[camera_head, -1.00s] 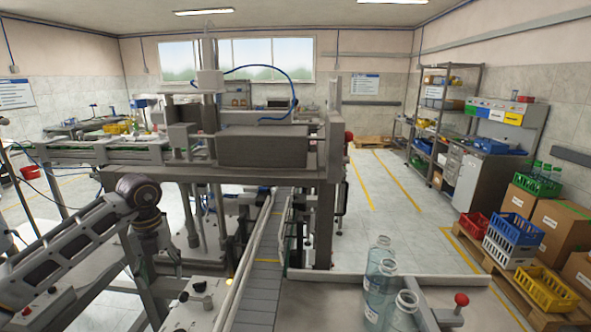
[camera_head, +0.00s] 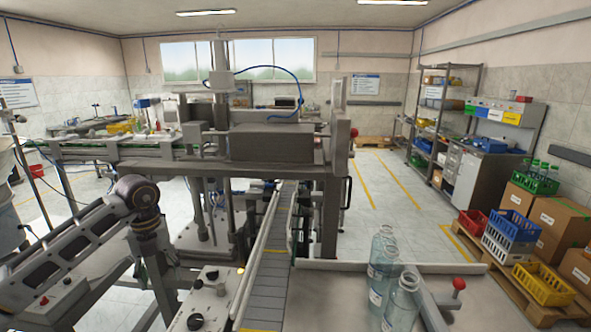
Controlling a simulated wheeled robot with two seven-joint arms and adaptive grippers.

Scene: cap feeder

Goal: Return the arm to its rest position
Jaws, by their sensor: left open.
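My left arm comes in from the left and shows a dark round joint (camera_head: 137,193) with a copper-coloured ring. From there it turns downward in front of the machine frame. My left gripper (camera_head: 160,270) is open at the lower end, left of the conveyor (camera_head: 268,280). Its fingertips are hard to tell from the machine's grey parts, and I see nothing held. My right gripper is out of view. Clear bottles (camera_head: 400,300) stand upright on the table at the right, well away from the left gripper.
The grey capping machine (camera_head: 270,145) stands behind the conveyor. A control box (camera_head: 208,290) with knobs is between my left arm and the belt. A red knob (camera_head: 459,283) is beside the bottles. Crates and cartons stand at the far right. The floor behind the table is clear.

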